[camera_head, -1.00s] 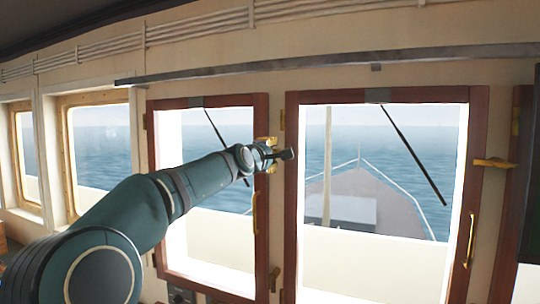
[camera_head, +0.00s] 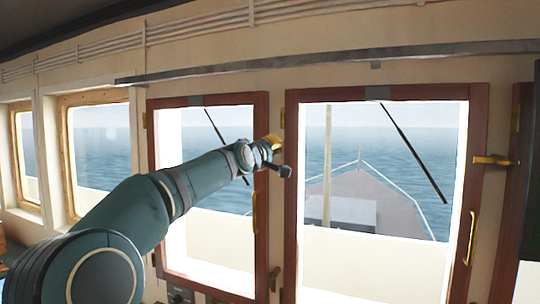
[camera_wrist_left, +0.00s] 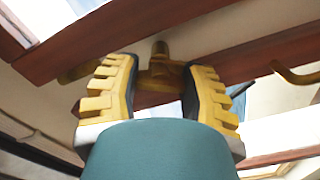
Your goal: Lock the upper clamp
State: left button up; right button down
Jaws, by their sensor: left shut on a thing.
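The brass upper clamp (camera_wrist_left: 160,72) sits on the wooden frame between the two framed windows. In the left wrist view it stands between the two yellow, dark-padded fingers of my left gripper (camera_wrist_left: 161,88). My left gripper (camera_head: 273,145) is shut on the clamp. In the head view the fingers hide most of the clamp, so its exact angle cannot be told there. My right gripper is in neither view.
A brass lower clamp (camera_head: 274,279) is on the same post. Another brass clamp (camera_head: 493,160) is on the right window's right side. Brass handles (camera_head: 256,212) stick out from the window frames. A metal rail (camera_head: 330,64) runs above.

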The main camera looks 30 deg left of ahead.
pick_arm(q)
jog(key=m+b, duration=0.1)
jog(key=m, duration=0.5)
jog(key=shift+m, duration=0.3)
jog(key=m, duration=0.4)
jog(key=shift+m, duration=0.7)
